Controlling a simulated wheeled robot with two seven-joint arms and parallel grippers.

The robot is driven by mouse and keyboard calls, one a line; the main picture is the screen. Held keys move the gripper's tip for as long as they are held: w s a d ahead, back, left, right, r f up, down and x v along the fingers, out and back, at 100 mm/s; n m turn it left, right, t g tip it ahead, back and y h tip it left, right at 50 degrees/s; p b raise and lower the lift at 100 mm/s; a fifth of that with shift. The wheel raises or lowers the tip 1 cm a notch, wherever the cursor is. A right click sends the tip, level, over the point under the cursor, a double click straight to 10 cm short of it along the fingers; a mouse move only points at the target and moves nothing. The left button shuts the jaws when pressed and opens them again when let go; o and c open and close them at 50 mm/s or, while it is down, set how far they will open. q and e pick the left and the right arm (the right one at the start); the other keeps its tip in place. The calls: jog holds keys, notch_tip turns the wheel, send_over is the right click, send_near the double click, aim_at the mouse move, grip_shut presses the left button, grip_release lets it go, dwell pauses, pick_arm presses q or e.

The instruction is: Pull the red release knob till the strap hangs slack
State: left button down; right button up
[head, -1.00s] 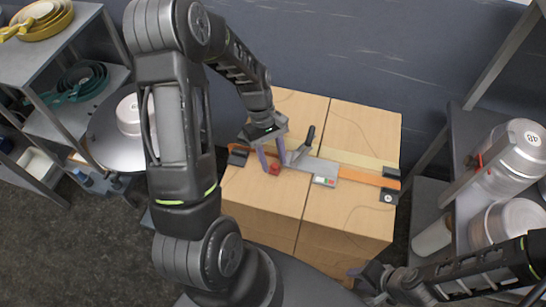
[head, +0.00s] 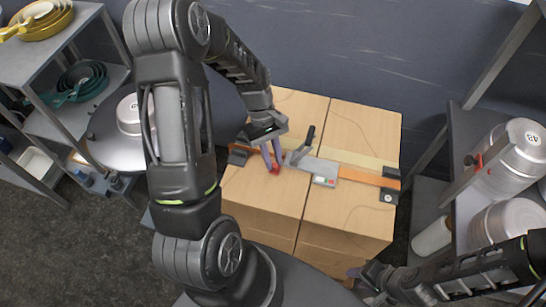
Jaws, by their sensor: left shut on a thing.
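The red release knob (head: 274,170) sits at the left end of the grey buckle (head: 308,166) on the wooden boxes. My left gripper (head: 272,162) reaches down from above, and its purple fingers are shut on the knob. The orange strap (head: 360,177) runs across the box tops to a dark bracket on the right; its left part (head: 240,150) is partly hidden by my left gripper. It looks flat and straight. The buckle's lever with a black handle (head: 308,137) is tilted up. My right gripper (head: 364,279) is at the lower right, apart from the boxes' top; its opening is unclear.
The wooden boxes (head: 350,215) stand against a dark wall. A shelf with yellow and teal pans (head: 82,82) is at left, beside a round table (head: 105,150) holding a pot. A rack with metal pots (head: 522,150) stands at right.

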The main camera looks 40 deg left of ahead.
dwell(0.7)
pick_arm(q)
jog(key=shift+s, duration=0.2)
jog(key=shift+s+d, duration=0.25)
jog(key=shift+s, duration=0.35)
jog(key=c, duration=1.8)
grip_release()
jog(key=shift+w, duration=0.15)
jog(key=o, duration=0.5)
jog(key=shift+w+a+r, duration=0.1)
jog(key=shift+a+r, duration=0.1)
jog(key=shift+r, duration=0.25)
jog(key=b+v, duration=0.1)
jog(key=v, duration=0.5)
jog(key=shift+r, duration=0.4)
